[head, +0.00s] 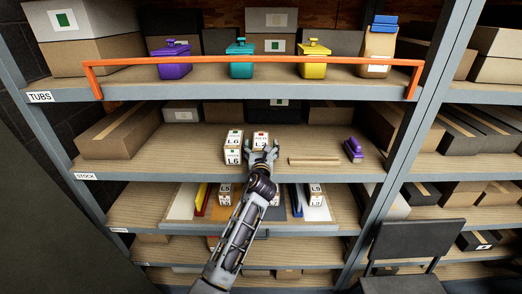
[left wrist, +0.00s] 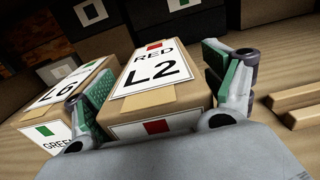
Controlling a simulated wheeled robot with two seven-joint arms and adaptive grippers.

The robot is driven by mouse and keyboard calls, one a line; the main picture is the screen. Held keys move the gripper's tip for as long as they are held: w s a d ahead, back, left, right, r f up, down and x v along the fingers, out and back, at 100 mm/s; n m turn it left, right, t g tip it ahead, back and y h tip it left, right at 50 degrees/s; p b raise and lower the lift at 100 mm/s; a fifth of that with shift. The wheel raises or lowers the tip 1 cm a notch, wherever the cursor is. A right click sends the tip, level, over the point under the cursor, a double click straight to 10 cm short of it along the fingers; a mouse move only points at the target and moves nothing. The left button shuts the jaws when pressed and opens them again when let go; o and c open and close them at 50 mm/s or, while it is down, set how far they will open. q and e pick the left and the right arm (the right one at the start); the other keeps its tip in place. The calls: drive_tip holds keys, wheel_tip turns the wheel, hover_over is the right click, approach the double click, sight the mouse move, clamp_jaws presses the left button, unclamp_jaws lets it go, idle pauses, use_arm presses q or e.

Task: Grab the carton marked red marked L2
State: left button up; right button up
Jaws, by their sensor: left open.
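The carton marked red L2 (left wrist: 157,85) is a small brown box with a white label, the words RED and L2 and red squares. In the left wrist view it stands between the two fingers of my open left gripper (left wrist: 158,98), with green pads on either side. In the head view the carton (head: 260,138) is on the middle shelf, its lower part hidden by my left gripper (head: 261,153). A carton marked green L6 (left wrist: 62,105) stands just to its left, close to the left finger; it also shows in the head view (head: 233,146). My right gripper is not in view.
A wooden strip (head: 314,161) and a purple object (head: 352,150) lie to the right on the same shelf. An orange rail (head: 255,61) crosses the upper shelf, before the purple, teal and yellow tubs. More cartons (head: 315,194) stand on the shelf below.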

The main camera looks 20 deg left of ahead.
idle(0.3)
use_arm(q)
drive_tip(key=c, duration=1.4)
drive_tip(key=shift+r, duration=0.15)
drive_tip(key=shift+c, duration=0.4)
drive_tip(key=shift+r+p, duration=0.4)
drive_tip(key=shift+r, duration=4.65)
drive_tip(key=shift+c, duration=0.4)
